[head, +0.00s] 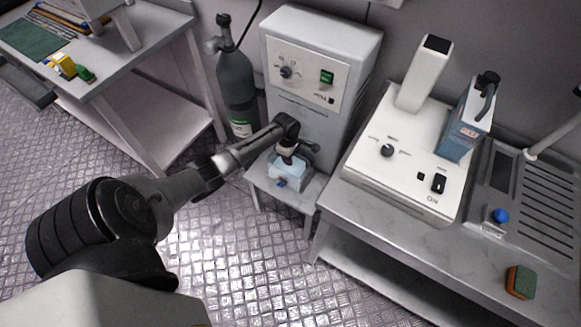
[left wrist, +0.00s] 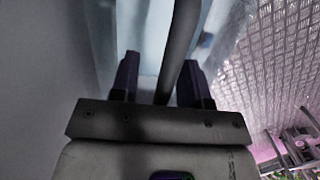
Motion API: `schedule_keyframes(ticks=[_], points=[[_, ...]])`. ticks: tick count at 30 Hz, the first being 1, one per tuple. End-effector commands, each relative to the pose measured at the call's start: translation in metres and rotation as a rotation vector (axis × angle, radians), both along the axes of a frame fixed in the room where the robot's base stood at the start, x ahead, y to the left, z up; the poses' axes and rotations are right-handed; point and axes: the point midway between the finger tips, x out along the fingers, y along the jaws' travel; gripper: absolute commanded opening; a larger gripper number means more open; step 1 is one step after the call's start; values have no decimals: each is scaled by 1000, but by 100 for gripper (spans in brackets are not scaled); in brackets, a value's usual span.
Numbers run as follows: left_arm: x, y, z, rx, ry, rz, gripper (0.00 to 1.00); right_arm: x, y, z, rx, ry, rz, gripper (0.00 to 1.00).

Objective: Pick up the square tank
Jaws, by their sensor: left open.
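A pale blue, box-shaped tank (head: 288,173) with a small blue fitting low on its front sits on a low stand in front of a tall cabinet. My left gripper (head: 291,153) is over its top and hides part of it. In the left wrist view the two dark fingers of the left gripper (left wrist: 161,80) stand apart, with a dark rounded bar (left wrist: 180,45) between them. The bar looks like a handle; I cannot tell if the fingers touch it. Pale bluish surfaces lie behind. My right gripper is not in view.
The tall grey cabinet (head: 325,50) stands right behind the low stand (head: 307,193). A dark gas cylinder (head: 236,85) is to its left. A white machine (head: 405,165) with a blue, black-handled container (head: 466,125) is on the right bench. The metal floor in front is clear.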

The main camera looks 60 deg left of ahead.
Motion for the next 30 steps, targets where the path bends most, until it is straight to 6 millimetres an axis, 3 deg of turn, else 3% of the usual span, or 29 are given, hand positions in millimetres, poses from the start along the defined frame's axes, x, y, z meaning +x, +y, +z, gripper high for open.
schedule_keyframes(ticks=[11,24,30], points=[[0,0,-1,0,0,0,42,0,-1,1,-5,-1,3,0],[0,0,-1,0,0,-1,0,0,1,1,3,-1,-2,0],[0,0,0,0,0,-1,0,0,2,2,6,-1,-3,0]])
